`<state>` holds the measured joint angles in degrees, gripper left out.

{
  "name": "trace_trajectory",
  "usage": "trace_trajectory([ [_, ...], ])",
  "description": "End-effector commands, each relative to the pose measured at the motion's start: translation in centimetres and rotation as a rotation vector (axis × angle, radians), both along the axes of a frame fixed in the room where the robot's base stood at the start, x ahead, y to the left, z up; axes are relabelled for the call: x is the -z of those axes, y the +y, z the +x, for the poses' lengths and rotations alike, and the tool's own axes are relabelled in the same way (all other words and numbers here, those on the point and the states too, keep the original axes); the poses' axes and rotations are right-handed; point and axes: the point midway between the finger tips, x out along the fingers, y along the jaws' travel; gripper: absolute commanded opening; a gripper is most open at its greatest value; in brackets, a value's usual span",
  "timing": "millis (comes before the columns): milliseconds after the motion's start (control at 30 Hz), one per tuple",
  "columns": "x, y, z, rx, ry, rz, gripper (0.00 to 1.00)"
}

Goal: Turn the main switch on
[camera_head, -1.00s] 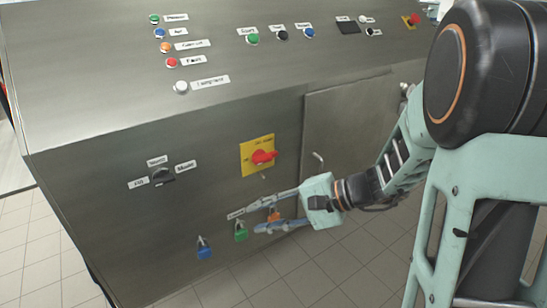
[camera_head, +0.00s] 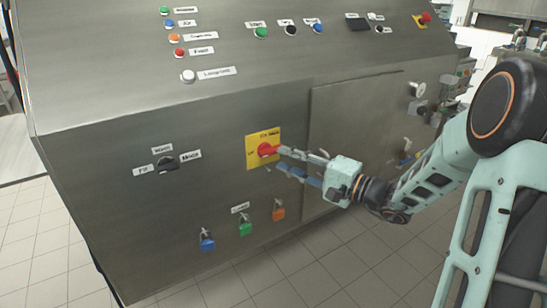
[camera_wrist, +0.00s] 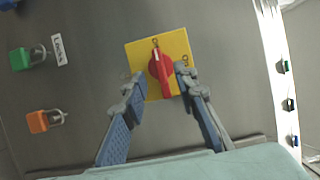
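The main switch is a red rotary knob (camera_head: 265,150) on a yellow plate (camera_head: 251,153), set in the grey front panel of the machine. In the wrist view the red knob (camera_wrist: 161,69) sits on the yellow plate (camera_wrist: 137,55), its handle lying between my fingers. My gripper (camera_head: 279,157) is at the switch from the right side. In the wrist view my gripper (camera_wrist: 160,83) is open, one finger on each side of the knob handle, with gaps visible. Whether the right fingertip touches the knob is hard to tell.
Blue (camera_head: 207,240), green (camera_head: 245,226) and orange (camera_head: 278,211) padlocks hang below the switch. A black selector (camera_head: 167,163) is to its left. A cabinet door (camera_head: 360,135) is to its right. Buttons and lamps line the sloped top panel.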

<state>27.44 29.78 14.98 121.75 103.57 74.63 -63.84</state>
Motion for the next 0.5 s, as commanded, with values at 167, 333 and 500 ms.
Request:
trace_trajectory([
  [167,0.2,2.5,1.6,-0.002,0.001,-0.001,0.27],
  [333,0.1,3.7,2.5,-0.001,0.001,0.0,0.27],
  [500,0.0,4.0,2.6,0.0,0.002,0.0,0.27],
])
